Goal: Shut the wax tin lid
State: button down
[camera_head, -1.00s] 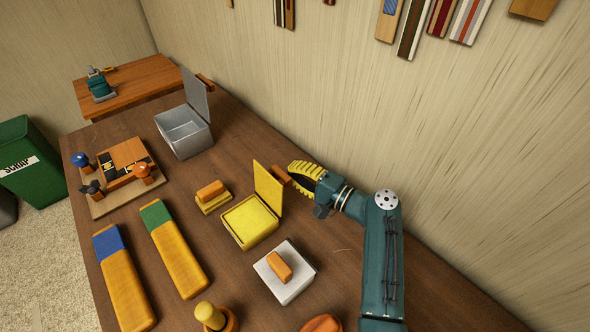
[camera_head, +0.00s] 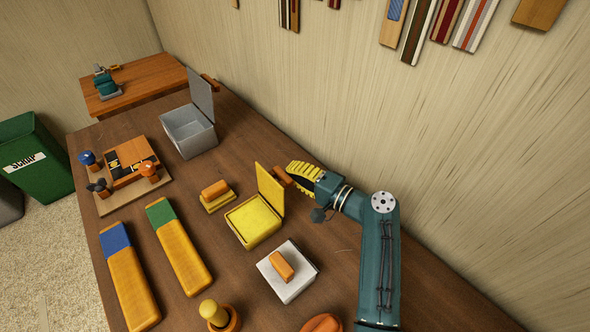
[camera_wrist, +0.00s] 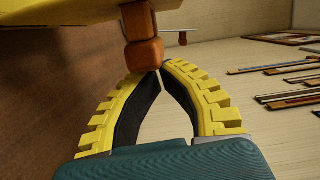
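A yellow tin (camera_head: 251,222), which I take for the wax tin, stands on the brown bench with its lid (camera_head: 270,189) open and roughly upright at the back edge. An orange knob (camera_head: 284,176) sticks out from the lid's back. My gripper (camera_head: 293,173) is behind the lid, by this knob. In the wrist view my gripper's yellow ribbed fingers (camera_wrist: 160,70) meet at the tips, with nothing seen between them. The orange knob (camera_wrist: 142,50) is right at the tips, seemingly in contact. Part of the yellow lid (camera_wrist: 60,12) shows above.
A grey tin (camera_head: 188,135) with its lid open stands farther back. A white block (camera_head: 302,281) with an orange handle is in front of the yellow tin, and a small yellow block with an orange top (camera_head: 215,193) is left of it. The wall is close behind my gripper.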

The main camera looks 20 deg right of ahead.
aim_at(274, 176)
jog(key=a+r+n+p, duration=0.1)
jog(key=n, duration=0.1)
jog(key=s+a+n+p, duration=0.1)
jog(key=a, duration=0.1)
jog(key=a+r+n+h+p, duration=0.1)
jog(key=a+n, duration=0.1)
jog(key=shift+s+a+r+n+g, duration=0.15)
jog(key=shift+s+r+n+g, duration=0.15)
jog(key=shift+g, duration=0.1)
jog(key=shift+s+a+f+n+h+p, duration=0.1)
jog(key=shift+s+a+n+h+p, duration=0.15)
jog(key=shift+a+n, duration=0.4)
jog(key=shift+s+a+f+n+h+p, duration=0.15)
jog(key=shift+s+a+n+h, duration=0.2)
jog(key=shift+a, duration=0.5)
jog(key=shift+s+a+f+n+h+p, duration=0.1)
jog(key=shift+s+a+n+p, duration=0.1)
jog(key=shift+a+n, duration=0.5)
jog(key=shift+a, duration=0.15)
